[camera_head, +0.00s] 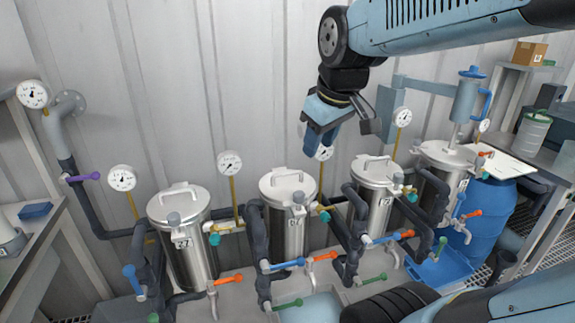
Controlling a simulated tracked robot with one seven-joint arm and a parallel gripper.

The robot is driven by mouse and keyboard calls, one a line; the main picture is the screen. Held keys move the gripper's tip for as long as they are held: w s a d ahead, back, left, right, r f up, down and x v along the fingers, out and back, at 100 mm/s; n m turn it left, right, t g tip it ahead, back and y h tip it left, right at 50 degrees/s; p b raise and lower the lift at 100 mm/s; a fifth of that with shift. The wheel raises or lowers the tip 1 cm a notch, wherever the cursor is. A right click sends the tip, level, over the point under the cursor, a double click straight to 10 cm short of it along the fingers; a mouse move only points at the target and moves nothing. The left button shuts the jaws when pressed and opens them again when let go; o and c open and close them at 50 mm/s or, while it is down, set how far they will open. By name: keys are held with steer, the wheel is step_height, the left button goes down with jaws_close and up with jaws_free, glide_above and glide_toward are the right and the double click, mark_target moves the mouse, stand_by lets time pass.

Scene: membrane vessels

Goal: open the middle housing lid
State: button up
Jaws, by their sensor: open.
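Several upright steel housings stand in a row along the wall, each with a round lid. The left housing (190,250) is marked 27, and its lid (176,203) has a bar handle. The second housing's lid (288,186) also has a bar handle and sits flat on its body (287,236). The third housing's lid (375,173) is likewise seated, with its handle on top. The fourth lid (443,155) is at the right. I cannot tell which one counts as the middle. My gripper (342,136) is open and empty, pointing down in the air above the second and third housings.
Dark pipes (257,235) with coloured valve handles stand before and between the housings. Gauges on stems, such as one at the left (229,163), rise behind the lids. A blue barrel (490,210) is at the right. Space above the left lid is free.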

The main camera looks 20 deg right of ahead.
steer(key=w+f+n+g, duration=0.1)
steer(key=w+n, duration=0.6)
steer(key=w, duration=0.3)
steer(key=n+g, duration=0.2)
steer(key=n, duration=0.4)
glide_toward(289, 173)
steer(key=f, duration=0.2)
steer(key=w+f, duration=0.1)
steer(key=f, duration=0.5)
steer(key=shift+w+a, duration=0.1)
steer(key=shift+w, duration=0.2)
steer(key=shift+r, duration=0.1)
steer(key=shift+c, duration=0.4)
jaws_close()
